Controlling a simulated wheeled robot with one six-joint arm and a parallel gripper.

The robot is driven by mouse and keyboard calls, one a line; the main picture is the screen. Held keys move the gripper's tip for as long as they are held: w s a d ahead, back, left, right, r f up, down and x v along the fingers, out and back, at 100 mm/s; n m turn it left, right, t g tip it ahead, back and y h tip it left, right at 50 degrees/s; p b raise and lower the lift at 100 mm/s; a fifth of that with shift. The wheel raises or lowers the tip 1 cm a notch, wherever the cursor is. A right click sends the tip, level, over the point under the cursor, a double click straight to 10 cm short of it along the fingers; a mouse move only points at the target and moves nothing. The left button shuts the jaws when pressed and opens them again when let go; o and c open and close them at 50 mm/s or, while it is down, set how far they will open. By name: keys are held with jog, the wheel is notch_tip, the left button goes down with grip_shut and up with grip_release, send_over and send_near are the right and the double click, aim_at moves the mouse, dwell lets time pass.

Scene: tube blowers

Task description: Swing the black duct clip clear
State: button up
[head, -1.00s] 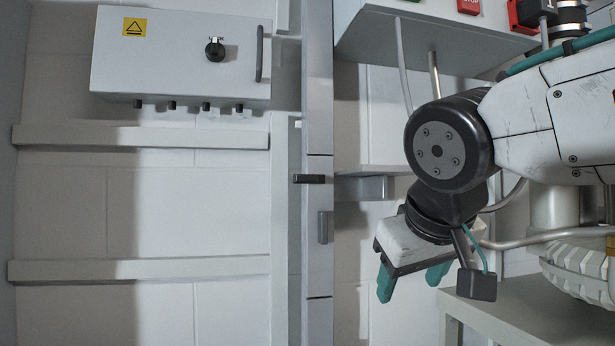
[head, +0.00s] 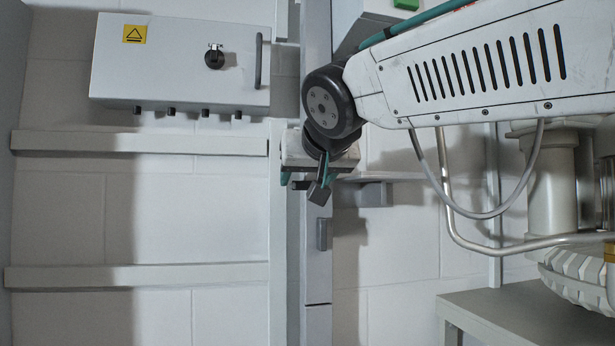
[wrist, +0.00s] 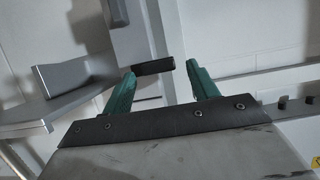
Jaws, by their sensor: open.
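The black duct clip (wrist: 153,66) is a short dark bar on the grey vertical duct (wrist: 150,30) in the wrist view. It lies crosswise between the tips of my two teal fingers, its right end close to the right fingertip. My gripper (wrist: 160,75) is open around it, and I cannot tell whether a finger touches it. In the head view my gripper (head: 307,181) is in front of the duct (head: 318,270), fingers down, and largely hides the clip.
A grey handle (head: 322,234) sits lower on the duct. A grey box (head: 180,65) with a black knob hangs at upper left above pale rails (head: 140,143). A grey bracket (head: 376,194) is right of the duct. A bench (head: 530,310) stands at lower right.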

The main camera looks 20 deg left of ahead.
jog(key=c, duration=1)
jog(key=shift+a+h, duration=0.1)
jog(key=shift+h, duration=0.2)
jog(key=shift+s+a+f+n+t+h, duration=0.1)
jog(key=shift+s+a+n+t+h, duration=0.2)
jog(key=shift+n+t+h, duration=1.25)
jog(key=shift+s+a+f+n+t+y, duration=0.15)
jog(key=shift+a+n+t+y, duration=0.35)
jog(key=shift+n, duration=2.35)
jog(key=shift+s+a+f+n+t+h, duration=0.15)
jog(key=shift+n+t+h, duration=0.85)
jog(key=shift+n, duration=1.2)
